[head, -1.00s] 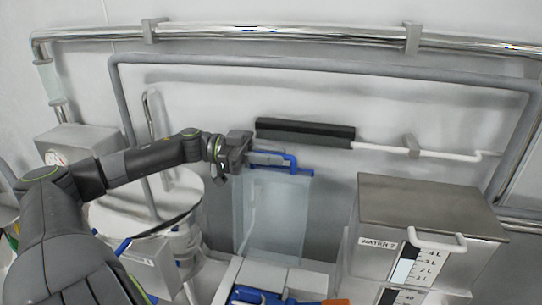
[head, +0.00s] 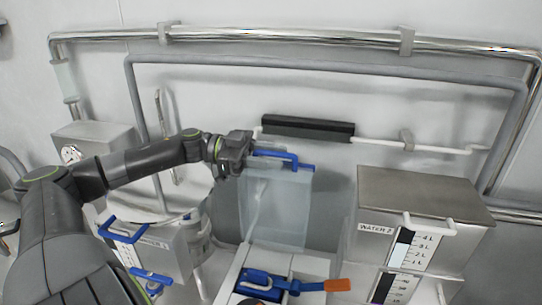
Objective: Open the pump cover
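The pump cover appears to be the translucent panel (head: 278,210) in the middle of the head view, standing near upright. A blue handle (head: 296,160) runs along its top edge. My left gripper (head: 257,161) is at the left end of this handle, reaching in from the left. Its fingertips overlap the handle and are small, so I cannot tell whether they are closed on it. What lies behind the panel is blurred. My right gripper is not in view.
The WATER 2 tank (head: 420,200) stands to the right. A white lidded vessel (head: 160,220) is behind my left arm. A blue valve with an orange end (head: 338,285) is below the panel. A dark bar (head: 307,129) and pipes run along the wall behind.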

